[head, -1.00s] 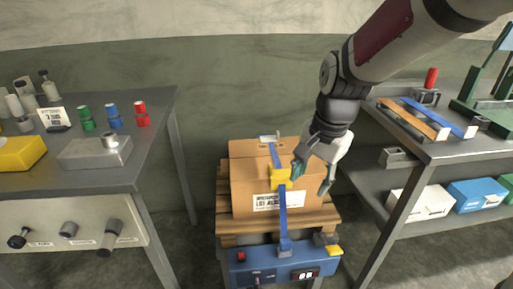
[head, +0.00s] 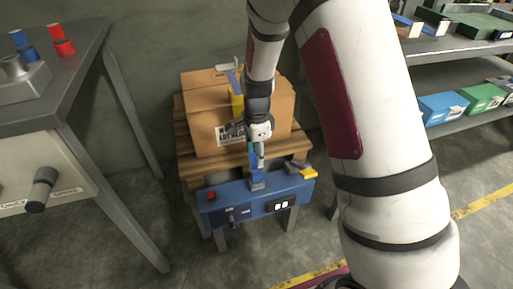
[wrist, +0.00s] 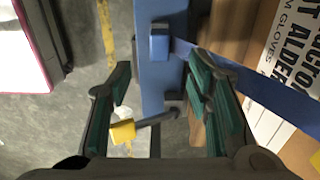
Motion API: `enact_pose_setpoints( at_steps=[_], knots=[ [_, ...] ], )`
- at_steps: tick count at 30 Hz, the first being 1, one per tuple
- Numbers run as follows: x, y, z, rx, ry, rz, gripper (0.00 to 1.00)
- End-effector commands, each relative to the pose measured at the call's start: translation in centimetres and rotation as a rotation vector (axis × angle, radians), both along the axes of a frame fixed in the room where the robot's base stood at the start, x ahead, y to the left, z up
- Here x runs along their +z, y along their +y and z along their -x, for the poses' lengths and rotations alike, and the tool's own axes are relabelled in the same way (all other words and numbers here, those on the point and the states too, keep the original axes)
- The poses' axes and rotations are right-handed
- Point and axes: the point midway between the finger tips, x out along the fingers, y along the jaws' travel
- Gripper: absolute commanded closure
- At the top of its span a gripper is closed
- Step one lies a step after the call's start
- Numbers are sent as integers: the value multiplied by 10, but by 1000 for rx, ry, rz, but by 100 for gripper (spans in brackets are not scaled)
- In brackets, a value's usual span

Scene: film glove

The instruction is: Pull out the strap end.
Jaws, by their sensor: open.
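The blue strap (head: 231,80) runs over the cardboard box, and my gripper hides its lower front part in the head view. In the wrist view the strap (wrist: 265,92) slants from the upper middle to the right edge, starting beside a small blue block (wrist: 159,42). I cannot make out a loose strap end. My gripper (head: 257,161) is low in front of the box, just above the blue strapping unit (head: 240,205). In the wrist view my gripper (wrist: 160,103) has its green-padded fingers apart, with nothing held between them; the strap passes beyond the right finger.
The box (head: 207,120) stands on a wooden pallet (head: 190,165). A yellow-tipped lever (head: 303,172) sits at the unit's right; its yellow end (wrist: 122,132) shows near the left finger. A grey workbench (head: 85,75) stands left, shelves with boxes (head: 440,107) right.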

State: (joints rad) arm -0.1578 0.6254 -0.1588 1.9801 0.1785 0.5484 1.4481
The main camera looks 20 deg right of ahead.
Motion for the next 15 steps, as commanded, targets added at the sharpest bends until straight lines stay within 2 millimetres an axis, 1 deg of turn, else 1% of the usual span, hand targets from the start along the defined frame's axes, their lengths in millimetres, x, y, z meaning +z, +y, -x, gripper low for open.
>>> enact_pose_setpoints(
  at_steps=[1, 9, 15],
  knots=[
    [-13, -1, 1, -1, 4, 0, 54],
    [-61, -1, 1, 0, 3, 0, 54],
    [-87, 0, 1, 2, 2, 0, 54]
  ],
)
